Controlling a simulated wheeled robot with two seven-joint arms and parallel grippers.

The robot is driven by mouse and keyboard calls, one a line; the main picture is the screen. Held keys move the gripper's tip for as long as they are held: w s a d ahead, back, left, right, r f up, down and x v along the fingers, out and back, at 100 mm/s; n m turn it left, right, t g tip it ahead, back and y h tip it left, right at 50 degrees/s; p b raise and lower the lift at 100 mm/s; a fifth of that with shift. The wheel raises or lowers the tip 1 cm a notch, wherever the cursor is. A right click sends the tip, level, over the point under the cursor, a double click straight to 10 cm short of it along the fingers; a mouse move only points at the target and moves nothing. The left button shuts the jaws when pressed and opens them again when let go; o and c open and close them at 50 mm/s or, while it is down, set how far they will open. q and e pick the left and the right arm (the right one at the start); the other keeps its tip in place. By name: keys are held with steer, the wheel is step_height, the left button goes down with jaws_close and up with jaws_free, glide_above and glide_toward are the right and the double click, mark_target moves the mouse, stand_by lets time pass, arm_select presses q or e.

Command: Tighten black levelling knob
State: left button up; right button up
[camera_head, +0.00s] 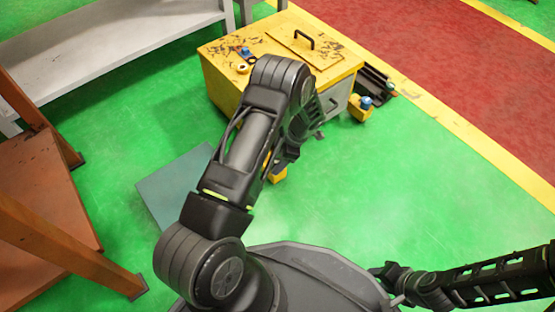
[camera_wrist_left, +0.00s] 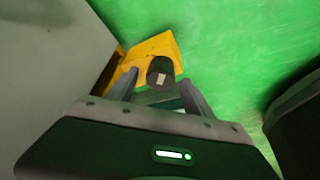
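The black levelling knob (camera_wrist_left: 160,70) sits on a yellow corner bracket (camera_wrist_left: 165,48) low beside the machine cabinet. In the left wrist view my left gripper (camera_wrist_left: 158,92) has its two fingers apart, one to each side of the knob's near side. Whether they touch it I cannot tell. In the head view the left gripper (camera_head: 283,160) is down at the cabinet's near corner. A bit of the yellow bracket (camera_head: 278,175) shows below it, and the knob is hidden there. My right gripper (camera_head: 388,274) is at the bottom right, far from the cabinet, its fingers unclear.
The yellow cabinet (camera_head: 222,85) has a handle on its scuffed top and small blue and yellow items there. Another yellow bracket (camera_head: 359,110) with a blue knob is at its right corner. A grey bench and orange frame stand left. Green floor is open right.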

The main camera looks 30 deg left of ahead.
arm_select(q)
jaws_close()
stand_by(0.4)
steer(key=shift+m, duration=0.4)
